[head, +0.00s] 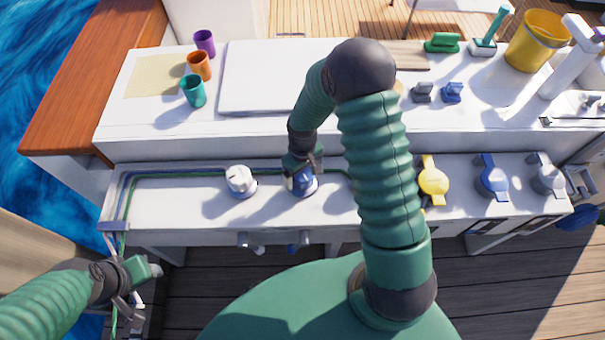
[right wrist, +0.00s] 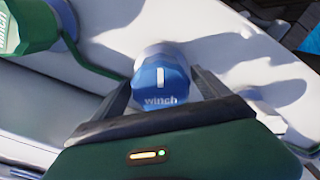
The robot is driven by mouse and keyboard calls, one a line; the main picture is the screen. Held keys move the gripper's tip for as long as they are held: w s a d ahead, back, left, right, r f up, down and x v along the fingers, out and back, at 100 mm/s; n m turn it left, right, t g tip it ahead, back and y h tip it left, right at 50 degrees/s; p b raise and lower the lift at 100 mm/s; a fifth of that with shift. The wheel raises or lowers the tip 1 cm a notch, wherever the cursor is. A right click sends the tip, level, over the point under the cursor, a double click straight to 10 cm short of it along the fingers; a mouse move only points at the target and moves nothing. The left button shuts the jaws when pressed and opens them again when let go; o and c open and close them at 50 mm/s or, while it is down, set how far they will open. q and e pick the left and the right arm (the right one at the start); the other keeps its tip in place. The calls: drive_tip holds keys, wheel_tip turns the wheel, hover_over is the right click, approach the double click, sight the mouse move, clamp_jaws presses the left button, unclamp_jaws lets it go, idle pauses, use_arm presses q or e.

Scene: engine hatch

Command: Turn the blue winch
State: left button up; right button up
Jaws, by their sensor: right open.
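The blue winch (head: 304,187) is a round blue knob on the white ledge, partly hidden by my right gripper in the head view. In the right wrist view the blue winch (right wrist: 160,88) shows a white mark and the word "winch" on its face. My right gripper (head: 301,172) is over it, with its two open fingers (right wrist: 163,84) on either side of the knob. I cannot tell whether they touch it. My left gripper (head: 143,278) is at the lower left of the head view, away from the winch; its jaw state is unclear.
A white knob (head: 240,179) stands left of the winch. Cups, including a teal one (head: 193,91), and a yellow bucket (head: 538,40) stand on the upper counter (head: 150,120).

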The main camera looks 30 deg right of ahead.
drive_tip(key=shift+a, duration=0.1)
drive_tip(key=c, duration=1.4)
drive_tip(key=shift+r, duration=0.1)
